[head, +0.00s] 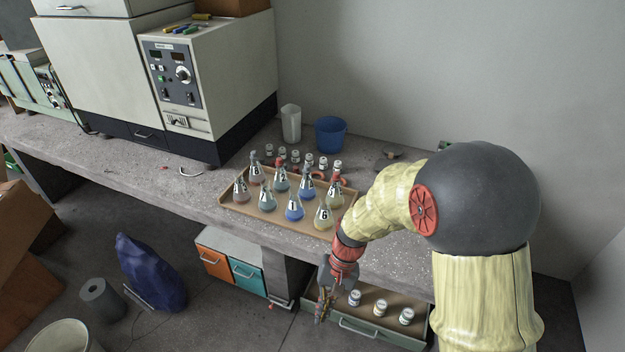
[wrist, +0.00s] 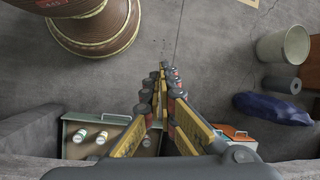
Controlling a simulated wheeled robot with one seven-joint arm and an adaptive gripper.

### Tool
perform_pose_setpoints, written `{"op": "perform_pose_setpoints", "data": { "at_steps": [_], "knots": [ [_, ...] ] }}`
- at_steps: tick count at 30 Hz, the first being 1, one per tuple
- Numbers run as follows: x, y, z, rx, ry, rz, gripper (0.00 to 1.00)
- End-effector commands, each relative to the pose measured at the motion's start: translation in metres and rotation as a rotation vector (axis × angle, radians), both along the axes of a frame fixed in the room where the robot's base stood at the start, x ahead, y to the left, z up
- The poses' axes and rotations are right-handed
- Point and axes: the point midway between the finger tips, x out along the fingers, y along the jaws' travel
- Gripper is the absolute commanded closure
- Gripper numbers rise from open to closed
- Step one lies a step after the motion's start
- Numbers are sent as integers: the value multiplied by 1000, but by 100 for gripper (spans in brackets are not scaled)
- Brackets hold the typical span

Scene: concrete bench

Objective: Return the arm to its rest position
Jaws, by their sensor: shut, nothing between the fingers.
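My gripper (head: 323,304) hangs low in front of the bench edge in the head view, beside an open drawer and above the floor. In the wrist view my gripper (wrist: 168,72) points down at the bare grey floor. Its fingers are together with nothing between them. My arm reaches down from the right of the head view, bent at the elbow, and hides part of the bench edge and of the tray's right end.
A tray (head: 240,211) of numbered flasks stands on the concrete bench (head: 120,178). The open drawer (head: 372,332) holds white-capped jars (head: 380,308). A blue bag (head: 150,272) and grey roll (head: 100,298) lie on the floor. A blue bucket (head: 331,134) stands behind the tray.

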Motion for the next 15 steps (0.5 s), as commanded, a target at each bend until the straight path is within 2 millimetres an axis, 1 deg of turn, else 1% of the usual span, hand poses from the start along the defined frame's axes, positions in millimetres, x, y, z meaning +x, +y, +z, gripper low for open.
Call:
{"op": "perform_pose_setpoints", "data": {
  "at_steps": [1,6,9,15],
  "knots": [
    [-5,-11,20,-11,-35,25,100],
    [-26,-49,73,-62,-140,108,100],
    [-39,-71,101,-96,-204,145,100],
    [-66,-110,149,-166,-343,189,100]
  ]
}}
